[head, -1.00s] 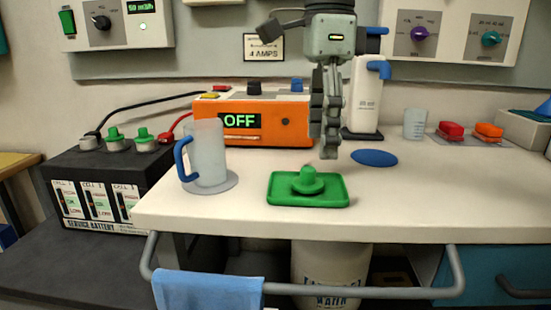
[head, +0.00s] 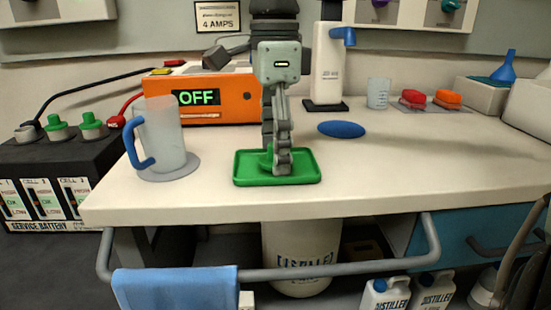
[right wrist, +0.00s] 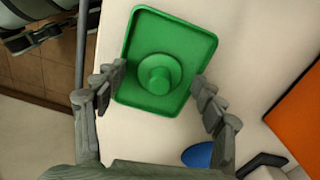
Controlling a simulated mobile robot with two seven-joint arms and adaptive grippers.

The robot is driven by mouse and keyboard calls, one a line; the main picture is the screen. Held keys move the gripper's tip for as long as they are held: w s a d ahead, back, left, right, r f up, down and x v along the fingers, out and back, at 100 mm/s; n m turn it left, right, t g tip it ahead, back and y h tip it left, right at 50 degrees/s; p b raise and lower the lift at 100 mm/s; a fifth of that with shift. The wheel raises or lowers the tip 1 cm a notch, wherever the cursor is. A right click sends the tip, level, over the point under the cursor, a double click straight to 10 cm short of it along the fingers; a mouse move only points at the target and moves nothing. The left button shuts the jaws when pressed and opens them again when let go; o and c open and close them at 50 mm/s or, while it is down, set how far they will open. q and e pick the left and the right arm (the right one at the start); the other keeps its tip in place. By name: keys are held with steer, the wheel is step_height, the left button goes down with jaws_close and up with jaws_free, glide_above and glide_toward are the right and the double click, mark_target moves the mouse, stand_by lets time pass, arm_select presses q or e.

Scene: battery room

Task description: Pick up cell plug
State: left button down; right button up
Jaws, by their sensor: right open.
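A green cell plug (right wrist: 158,75) with a round flange and knob stands in a shallow green tray (right wrist: 199,48) on the bench. In the head view the tray (head: 308,176) is near the bench's front edge, and the gripper mostly hides the plug. My right gripper (head: 281,165) points down over the tray. In the right wrist view its open fingers (right wrist: 159,82) stand either side of the plug, apart from it. Two similar green plugs (head: 58,128) (head: 93,126) sit on the service battery (head: 50,160) at left.
A frosted jug (head: 168,135) with a blue handle stands left of the tray. An orange charger (head: 235,107) reading OFF is behind. A blue oval (head: 342,129) and a white bottle (head: 327,65) are behind right. The bench's right front is clear.

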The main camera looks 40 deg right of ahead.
steer(key=shift+c, duration=0.4)
steer(key=c, duration=0.9)
steer(key=shift+o, duration=0.2)
